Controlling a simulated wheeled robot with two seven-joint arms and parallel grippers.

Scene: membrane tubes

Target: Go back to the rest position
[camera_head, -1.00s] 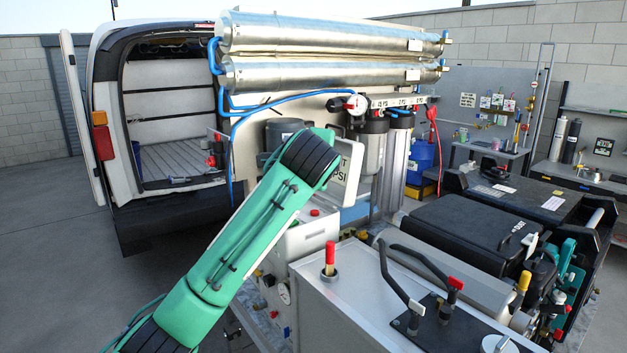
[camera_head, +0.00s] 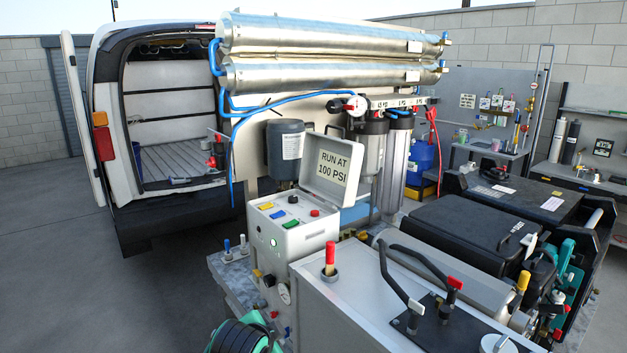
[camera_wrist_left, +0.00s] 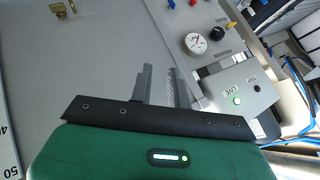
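In the left wrist view, my left gripper (camera_wrist_left: 163,84) shows its two grey fingers standing a little apart, with nothing held between them. A grey box (camera_wrist_left: 234,83) with a "LIVE" label and a lit green light is to the right of the fingers. In the head view, only a dark and teal part of my arm shows at the bottom edge, and the left gripper is not visible there. My right gripper is in neither view.
A control box (camera_head: 293,243) with coloured buttons and an open "RUN AT 100 PSI" lid stands near the middle. A red-topped valve (camera_head: 330,259) and black handles rise from the metal cabinet in front. Silver membrane tubes (camera_head: 330,75) lie above. The floor (camera_head: 60,270) at left is clear.

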